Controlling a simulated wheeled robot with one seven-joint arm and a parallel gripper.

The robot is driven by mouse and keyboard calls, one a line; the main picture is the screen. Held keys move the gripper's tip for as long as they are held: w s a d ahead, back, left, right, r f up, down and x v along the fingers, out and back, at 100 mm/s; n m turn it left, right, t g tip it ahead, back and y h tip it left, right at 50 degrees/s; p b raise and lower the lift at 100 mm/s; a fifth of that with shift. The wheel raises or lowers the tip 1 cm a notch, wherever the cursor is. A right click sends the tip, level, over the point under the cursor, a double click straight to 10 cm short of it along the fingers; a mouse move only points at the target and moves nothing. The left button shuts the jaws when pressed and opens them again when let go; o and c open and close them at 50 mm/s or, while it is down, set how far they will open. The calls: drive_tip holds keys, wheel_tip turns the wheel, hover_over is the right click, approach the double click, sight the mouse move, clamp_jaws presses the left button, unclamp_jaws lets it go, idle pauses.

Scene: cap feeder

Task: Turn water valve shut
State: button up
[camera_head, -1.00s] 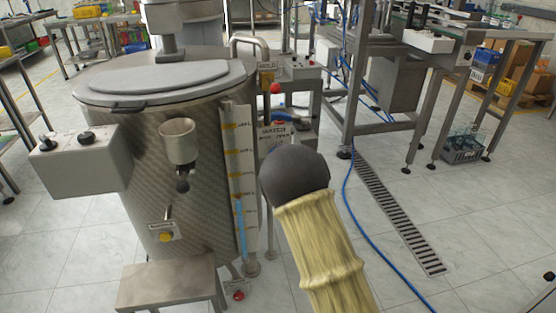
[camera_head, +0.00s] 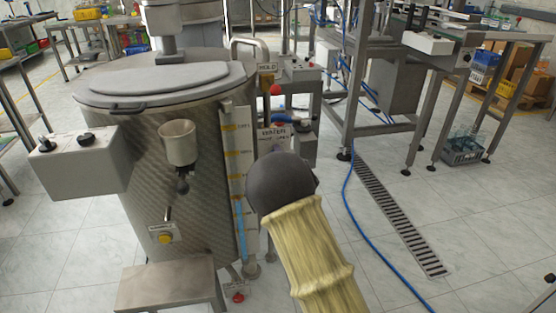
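A large steel tank (camera_head: 150,130) with a grey lid stands at the left. A sight gauge (camera_head: 230,150) with yellow marks runs down its right side, with blue showing in its lower part. To the right of the tank, a white label (camera_head: 273,134) reads WATER. A small blue part (camera_head: 281,117) shows just above it; I cannot tell whether this is the valve handle or its position. My arm, with a dark rounded end and a yellowish sleeve, fills the lower middle, just below the label in the picture. My gripper's fingers are hidden, and no contact shows.
A control box (camera_head: 80,170) with black knobs juts out left of the tank. A steel step (camera_head: 170,285) stands in front. A red ball knob (camera_head: 276,89) sits above the label. A blue hose (camera_head: 350,215) and a floor drain (camera_head: 400,220) lie at right amid open tiles.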

drive_tip(key=shift+o, duration=1.2)
drive_tip(key=shift+s, duration=0.1)
drive_tip(key=p+v, duration=0.2)
drive_tip(key=v, duration=1.5)
drive_tip(key=shift+s+d+r, duration=0.1)
drive_tip(key=shift+s, duration=0.05)
